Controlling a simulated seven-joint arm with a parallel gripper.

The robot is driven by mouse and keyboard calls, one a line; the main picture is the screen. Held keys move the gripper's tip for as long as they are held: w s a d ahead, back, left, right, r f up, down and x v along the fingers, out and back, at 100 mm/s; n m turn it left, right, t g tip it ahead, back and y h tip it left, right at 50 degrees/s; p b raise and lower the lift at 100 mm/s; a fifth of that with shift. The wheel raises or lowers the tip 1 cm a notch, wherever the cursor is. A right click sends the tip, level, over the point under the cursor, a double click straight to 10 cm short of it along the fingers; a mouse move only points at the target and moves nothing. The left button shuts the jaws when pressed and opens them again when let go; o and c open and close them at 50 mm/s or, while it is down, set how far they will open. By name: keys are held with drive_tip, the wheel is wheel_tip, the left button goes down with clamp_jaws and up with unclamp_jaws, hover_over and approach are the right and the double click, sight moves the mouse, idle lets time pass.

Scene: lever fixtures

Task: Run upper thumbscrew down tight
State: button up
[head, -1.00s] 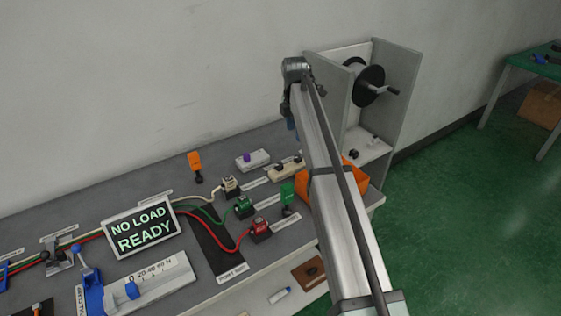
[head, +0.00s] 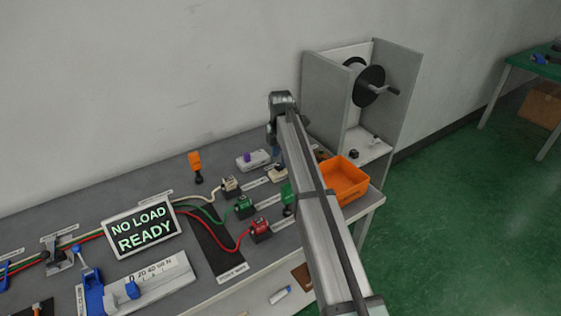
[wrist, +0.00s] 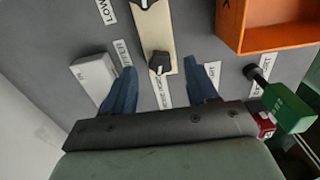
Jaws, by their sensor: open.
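A beige strip (wrist: 160,33) with two black thumbscrews lies on the grey bench in the wrist view. One thumbscrew (wrist: 160,63) sits between my fingertips, with a gap on both sides; the other (wrist: 146,3) is at the top edge of the picture. The labels around them are only partly readable, so I cannot tell surely which is the upper one. My gripper (wrist: 172,67) is open, its two blue fingers straddling the strip. In the head view part of the strip (head: 277,174) shows, and my arm hides the rest and most of the gripper.
An orange bin (head: 344,181) stands right of the arm. A green-tagged part (wrist: 287,108) is close to the right finger. Coloured connectors (head: 243,207) and a display reading "NO LOAD READY" (head: 142,226) are further left.

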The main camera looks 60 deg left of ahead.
sight(279, 166)
drive_tip(key=shift+f, duration=1.35)
drive_tip(key=shift+c, duration=0.4)
drive_tip(key=c, duration=1)
